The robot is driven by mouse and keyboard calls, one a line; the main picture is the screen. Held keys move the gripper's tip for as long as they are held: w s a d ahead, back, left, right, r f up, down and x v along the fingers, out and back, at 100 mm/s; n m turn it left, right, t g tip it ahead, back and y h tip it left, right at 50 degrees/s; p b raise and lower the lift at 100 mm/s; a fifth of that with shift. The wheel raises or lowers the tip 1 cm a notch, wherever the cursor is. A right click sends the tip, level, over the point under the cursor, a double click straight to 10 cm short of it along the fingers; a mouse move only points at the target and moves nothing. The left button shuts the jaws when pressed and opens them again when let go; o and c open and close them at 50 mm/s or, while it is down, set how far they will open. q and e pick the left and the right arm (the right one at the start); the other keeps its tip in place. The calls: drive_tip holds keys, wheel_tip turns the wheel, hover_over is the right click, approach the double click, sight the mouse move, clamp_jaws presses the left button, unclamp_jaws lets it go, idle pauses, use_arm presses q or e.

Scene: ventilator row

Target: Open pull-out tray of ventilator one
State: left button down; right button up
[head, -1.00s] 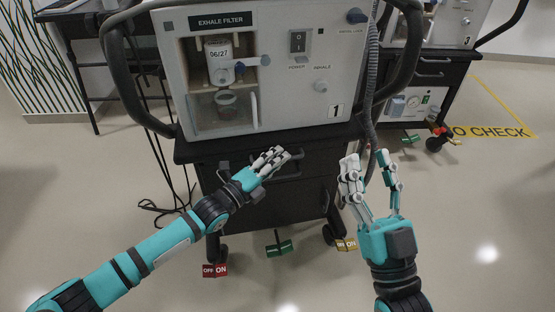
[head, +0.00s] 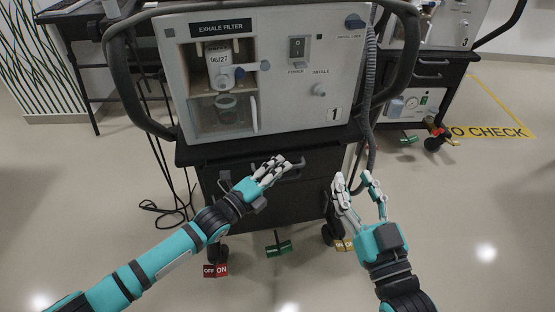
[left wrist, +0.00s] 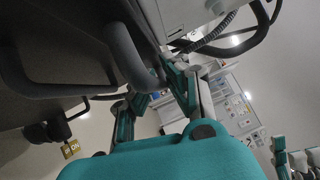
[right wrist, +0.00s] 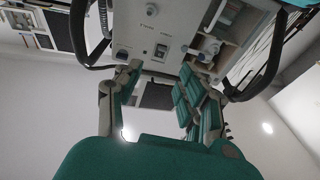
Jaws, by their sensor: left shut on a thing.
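Ventilator one (head: 345,70) is a pale grey box marked "1" and "EXHALE FILTER", on a black cart. Below its worktop is the dark front of the pull-out tray (head: 325,161), with a horizontal bar handle (head: 296,174). My left gripper (head: 275,168) is shut on the handle, its fingers hiding part of it. A thick dark grey bar (left wrist: 128,58) runs beside its fingers in the left wrist view. Any gap behind the tray front is too dark to judge. My right gripper (head: 355,181) is open and empty, right of the tray front and apart from it.
Red (head: 215,271), green (head: 279,248) and yellow (head: 343,245) pedals sit at the cart's foot. A corrugated hose (head: 369,110) hangs at its right side, near my right gripper. Ventilator three (head: 450,25) stands behind right. The floor in front is clear.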

drive_tip(key=s+d+f+g+h+p, duration=0.2)
drive_tip(key=s+f+g, duration=0.1)
drive_tip(key=f+g, duration=0.3)
drive_tip(key=s+d+f+g+h+p, duration=0.1)
drive_tip(key=s+f+g, duration=0.15)
drive_tip(key=f, duration=0.55)
use_arm(q)
drive_tip(key=s+d+p, duration=0.3)
drive_tip(key=s+p, duration=0.1)
drive_tip(key=s, duration=1)
drive_tip(key=shift+f+p, duration=0.3)
drive_tip(key=shift+p, duration=0.05)
use_arm(e)
drive_tip(key=s+d+f+g+h, duration=0.1)
drive_tip(key=s+d+f+g, duration=0.1)
drive_tip(key=s+g, duration=0.2)
drive_tip(key=s+d+f+g, duration=0.2)
drive_tip(key=s+g, duration=0.2)
drive_tip(key=s, duration=0.2)
drive_tip(key=shift+s+m+h, duration=0.3)
drive_tip(key=shift+m+h, duration=0.1)
use_arm(q)
drive_tip(key=c, duration=1.4)
unclamp_jaws()
drive_tip(key=shift+r, duration=0.15)
use_arm(e)
drive_tip(key=shift+w+r, duration=0.1)
drive_tip(key=shift+r, duration=0.05)
